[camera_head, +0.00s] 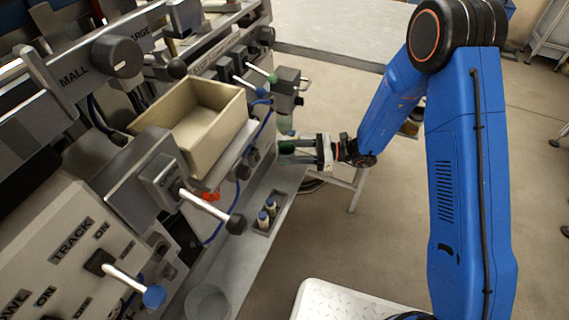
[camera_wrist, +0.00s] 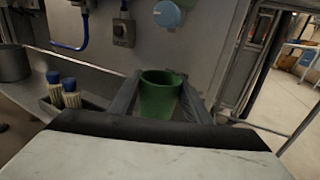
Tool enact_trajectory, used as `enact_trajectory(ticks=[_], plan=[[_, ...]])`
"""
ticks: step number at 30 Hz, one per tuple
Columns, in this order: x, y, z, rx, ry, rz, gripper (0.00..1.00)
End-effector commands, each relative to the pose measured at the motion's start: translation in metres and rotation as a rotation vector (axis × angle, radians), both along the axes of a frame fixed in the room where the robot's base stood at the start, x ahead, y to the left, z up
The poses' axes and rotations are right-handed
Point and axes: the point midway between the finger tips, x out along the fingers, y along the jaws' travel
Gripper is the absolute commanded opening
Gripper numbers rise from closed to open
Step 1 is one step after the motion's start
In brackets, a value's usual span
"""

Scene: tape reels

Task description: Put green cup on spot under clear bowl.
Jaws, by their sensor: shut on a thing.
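My gripper (camera_head: 298,150) is at the right end of the machine's lower ledge, shut on the green cup (camera_head: 286,147). In the wrist view the cup (camera_wrist: 160,97) stands upright between the two fingers (camera_wrist: 158,106), its open top facing up. The cup's base is partly hidden, so I cannot tell whether it touches the ledge. A pale, see-through vessel (camera_head: 285,122), likely the clear bowl, hangs just above the cup in the head view. A light blue round piece (camera_wrist: 167,14) shows above the cup in the wrist view; I cannot tell whether it belongs to that vessel.
Two blue-capped bottles (camera_wrist: 62,92) sit in a ledge recess left of the cup. A grey round container (camera_head: 208,302) stands farther along the ledge. A beige open box (camera_head: 195,118) and protruding levers (camera_head: 212,210) are above. Open floor lies to the right.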

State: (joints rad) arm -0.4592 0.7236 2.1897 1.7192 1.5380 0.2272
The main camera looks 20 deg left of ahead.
Motion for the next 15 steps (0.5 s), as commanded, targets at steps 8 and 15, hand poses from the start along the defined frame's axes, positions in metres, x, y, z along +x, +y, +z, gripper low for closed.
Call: enact_trajectory(ticks=[8,15], plan=[[0.001,0.007,-0.028,0.0,0.001,0.0,0.19],[0.0,0.007,-0.042,0.0,0.001,0.0,0.19]])
